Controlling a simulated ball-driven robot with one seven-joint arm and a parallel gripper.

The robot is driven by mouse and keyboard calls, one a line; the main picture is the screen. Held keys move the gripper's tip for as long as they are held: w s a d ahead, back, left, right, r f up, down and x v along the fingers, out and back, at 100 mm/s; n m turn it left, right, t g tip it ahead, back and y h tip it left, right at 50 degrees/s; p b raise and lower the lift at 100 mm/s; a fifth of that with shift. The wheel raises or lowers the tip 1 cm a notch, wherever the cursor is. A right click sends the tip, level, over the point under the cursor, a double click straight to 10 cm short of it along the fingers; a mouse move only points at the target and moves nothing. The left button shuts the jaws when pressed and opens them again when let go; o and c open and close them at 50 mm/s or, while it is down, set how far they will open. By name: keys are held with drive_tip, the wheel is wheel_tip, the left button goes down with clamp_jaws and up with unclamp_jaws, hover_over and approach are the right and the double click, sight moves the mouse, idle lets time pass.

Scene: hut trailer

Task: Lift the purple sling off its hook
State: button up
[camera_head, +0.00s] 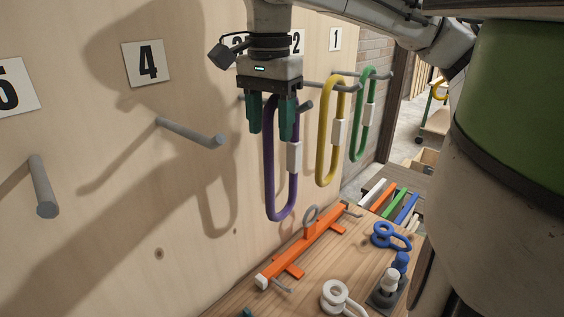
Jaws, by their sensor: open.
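The purple sling (269,178) is a long loop with a white sleeve on its right side. It hangs at the wooden wall, left of the yellow sling (321,160). My gripper (269,132) points down in front of the sling's upper part, its two green fingers apart. The fingers cover the top of the loop, so I cannot tell whether the sling lies between them or behind them.
A green sling (358,135) hangs farther right. Empty pegs stick out below sign 4 (190,133) and sign 5 (42,188). Below, a wooden table (237,299) holds an orange bar (301,249), a blue ring piece (383,235) and a white ring piece (335,296).

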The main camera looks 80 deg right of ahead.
drive_tip(key=shift+c, duration=0.3)
clamp_jaws()
idle(0.5)
drive_tip(key=shift+s+a+r+b, duration=0.1)
drive_tip(key=shift+s+r+b, duration=0.15)
drive_tip(key=shift+r, duration=0.25)
wheel_tip(320, 180, up, 6)
drive_tip(key=b, duration=0.1)
drive_tip(key=s+a+b, duration=0.1)
drive_tip(key=s+a, duration=0.4)
drive_tip(key=s, duration=0.3)
drive_tip(key=s+a+b, duration=0.2)
drive_tip(key=s+a, duration=0.3)
drive_tip(key=s, duration=0.3)
drive_tip(key=shift+s+a+r+p, duration=0.1)
drive_tip(key=shift+s+r+p, duration=0.05)
drive_tip(key=shift+r+p, duration=1)
drive_tip(key=shift+s+a+r+p, duration=0.1)
drive_tip(key=shift+s+r+p, duration=0.05)
drive_tip(key=shift+r+p, duration=0.95)
